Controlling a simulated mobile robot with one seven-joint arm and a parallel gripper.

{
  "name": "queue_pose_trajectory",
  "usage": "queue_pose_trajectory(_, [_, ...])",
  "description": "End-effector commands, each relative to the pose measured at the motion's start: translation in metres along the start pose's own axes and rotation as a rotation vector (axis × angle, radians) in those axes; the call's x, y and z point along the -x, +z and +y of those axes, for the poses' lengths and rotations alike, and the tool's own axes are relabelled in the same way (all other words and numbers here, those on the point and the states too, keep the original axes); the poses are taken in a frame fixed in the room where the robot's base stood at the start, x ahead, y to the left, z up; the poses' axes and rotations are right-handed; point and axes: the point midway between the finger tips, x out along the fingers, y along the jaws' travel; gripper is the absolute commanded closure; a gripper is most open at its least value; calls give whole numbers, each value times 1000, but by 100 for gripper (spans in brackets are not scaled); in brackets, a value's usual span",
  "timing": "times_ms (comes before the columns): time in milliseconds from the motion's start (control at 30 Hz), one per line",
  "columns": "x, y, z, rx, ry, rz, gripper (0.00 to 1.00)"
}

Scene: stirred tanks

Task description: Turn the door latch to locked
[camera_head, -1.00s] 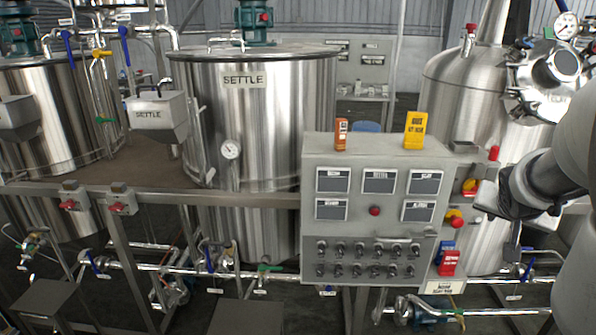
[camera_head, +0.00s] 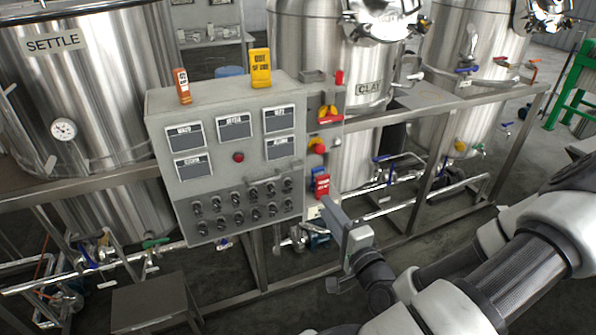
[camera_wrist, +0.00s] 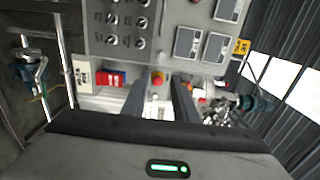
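The grey control cabinet (camera_head: 160,130) stands left of centre in the head view, its door front facing me. A small grey bar (camera_head: 268,184) on the door's right part, below the screens, looks like the latch; its setting is too small to tell. My gripper (camera_head: 330,208) is in front of the cabinet's lower right side, apart from it. In the wrist view my gripper (camera_wrist: 160,98) has its two fingers apart with nothing held between them. The cabinet front (camera_wrist: 165,45) appears turned sideways there.
Rotary switches (camera_head: 240,210) cover the lower door.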

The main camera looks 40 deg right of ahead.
Motion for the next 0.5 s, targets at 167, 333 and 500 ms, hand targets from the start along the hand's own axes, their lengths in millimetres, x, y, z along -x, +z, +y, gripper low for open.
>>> queue_pose_trajectory(167, [-13,-1,4,-1,-11,2,73])
queue_pose_trajectory(333, [-38,-1,7,3,-10,2,73])
queue_pose_trajectory(500, [-69,0,-1,-2,-10,0,73])
